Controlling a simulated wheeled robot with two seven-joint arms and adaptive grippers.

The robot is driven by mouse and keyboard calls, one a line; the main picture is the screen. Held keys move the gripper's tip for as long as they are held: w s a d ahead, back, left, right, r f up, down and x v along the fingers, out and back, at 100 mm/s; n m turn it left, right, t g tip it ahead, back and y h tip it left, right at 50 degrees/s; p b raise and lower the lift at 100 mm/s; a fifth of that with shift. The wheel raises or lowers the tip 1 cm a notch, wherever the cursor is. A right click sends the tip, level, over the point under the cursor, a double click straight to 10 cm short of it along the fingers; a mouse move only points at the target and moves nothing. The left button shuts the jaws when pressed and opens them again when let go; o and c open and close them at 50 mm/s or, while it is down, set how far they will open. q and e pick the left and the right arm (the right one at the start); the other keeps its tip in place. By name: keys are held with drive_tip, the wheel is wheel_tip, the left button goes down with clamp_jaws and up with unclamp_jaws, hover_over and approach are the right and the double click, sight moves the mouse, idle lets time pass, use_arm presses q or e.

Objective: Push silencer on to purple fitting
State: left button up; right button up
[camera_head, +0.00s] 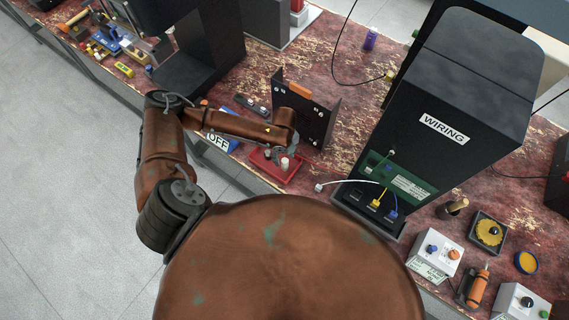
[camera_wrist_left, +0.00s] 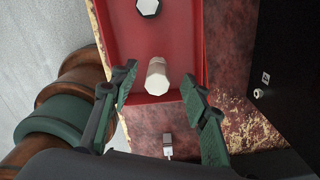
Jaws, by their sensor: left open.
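A pale, cylindrical piece that looks like the silencer stands in the red tray; it shows in the head view (camera_head: 285,164) and in the left wrist view (camera_wrist_left: 157,78). My left gripper (camera_head: 277,153) is over the tray. In the left wrist view, its open fingers (camera_wrist_left: 160,76) lie to either side of the pale piece, with gaps visible. A dark black-and-grey piece (camera_wrist_left: 148,7) is farther up the tray. A black upright panel (camera_head: 315,118) with several small fittings stands behind the tray. I cannot make out a purple fitting on it. My right gripper is out of view.
The red tray (camera_head: 262,163) sits near the bench's front edge. An OFF sign (camera_head: 218,142) is left of it. The black WIRING cabinet (camera_head: 450,110) stands right, with a loose white cable plug (camera_head: 319,188) before it. A purple object (camera_head: 371,38) stands at the back.

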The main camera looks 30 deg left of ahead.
sight(285, 160)
use_arm(q)
drive_tip(key=f, duration=0.4)
drive_tip(key=shift+s+d, duration=0.2)
drive_tip(key=shift+d, duration=0.05)
drive_tip(key=shift+f, duration=0.55)
drive_tip(key=c, duration=1.1)
